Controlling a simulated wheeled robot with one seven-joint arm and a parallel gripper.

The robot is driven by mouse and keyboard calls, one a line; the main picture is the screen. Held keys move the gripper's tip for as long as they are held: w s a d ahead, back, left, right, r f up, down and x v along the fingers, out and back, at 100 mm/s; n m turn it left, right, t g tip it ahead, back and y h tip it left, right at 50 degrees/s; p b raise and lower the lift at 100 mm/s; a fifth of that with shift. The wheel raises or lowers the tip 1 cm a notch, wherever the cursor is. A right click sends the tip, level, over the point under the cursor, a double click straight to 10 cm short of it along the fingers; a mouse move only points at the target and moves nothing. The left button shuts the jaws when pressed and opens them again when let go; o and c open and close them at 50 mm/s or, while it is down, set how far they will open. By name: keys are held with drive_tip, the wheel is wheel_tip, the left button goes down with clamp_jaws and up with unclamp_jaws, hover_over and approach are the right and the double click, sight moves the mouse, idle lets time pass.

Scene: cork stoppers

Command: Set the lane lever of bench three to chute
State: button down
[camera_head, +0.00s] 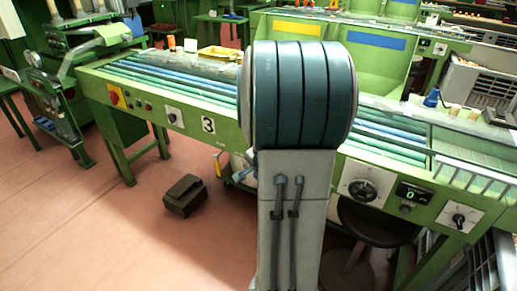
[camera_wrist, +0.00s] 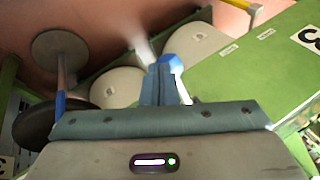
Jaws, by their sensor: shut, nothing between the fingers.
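Bench three is the green bench with a black 3 on a white plate (camera_head: 208,125); the plate is partly cut off in the wrist view (camera_wrist: 308,38). A yellow-ended bar (camera_head: 217,165), perhaps the lane lever, shows below the plate. A similar yellow end shows at the top of the wrist view (camera_wrist: 245,6). My gripper (camera_wrist: 164,72) is shut and empty, beside the bench's green face and apart from the yellow end. Two small pale labels (camera_wrist: 228,50) on that face are too small to read. My arm hides the bench's middle in the head view.
The bench front also carries a red switch (camera_head: 116,97), a knob (camera_head: 172,116), a black dial (camera_head: 362,190) and a display (camera_head: 410,193) reading 0. A round stool (camera_head: 377,223) stands under the bench at right. A dark block (camera_head: 184,195) lies on the open floor.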

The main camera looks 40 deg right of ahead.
drive_tip(key=shift+f+b, duration=0.4)
drive_tip(key=shift+f, duration=0.1)
drive_tip(key=shift+a+f, duration=0.1)
drive_tip(key=shift+s, duration=0.1)
drive_tip(key=s+a+r+p, duration=0.5)
drive_tip(key=s+a+r, duration=0.1)
drive_tip(key=s+r, duration=0.2)
drive_tip(key=shift+a, duration=0.3)
drive_tip(key=shift+r, duration=0.1)
idle(0.5)
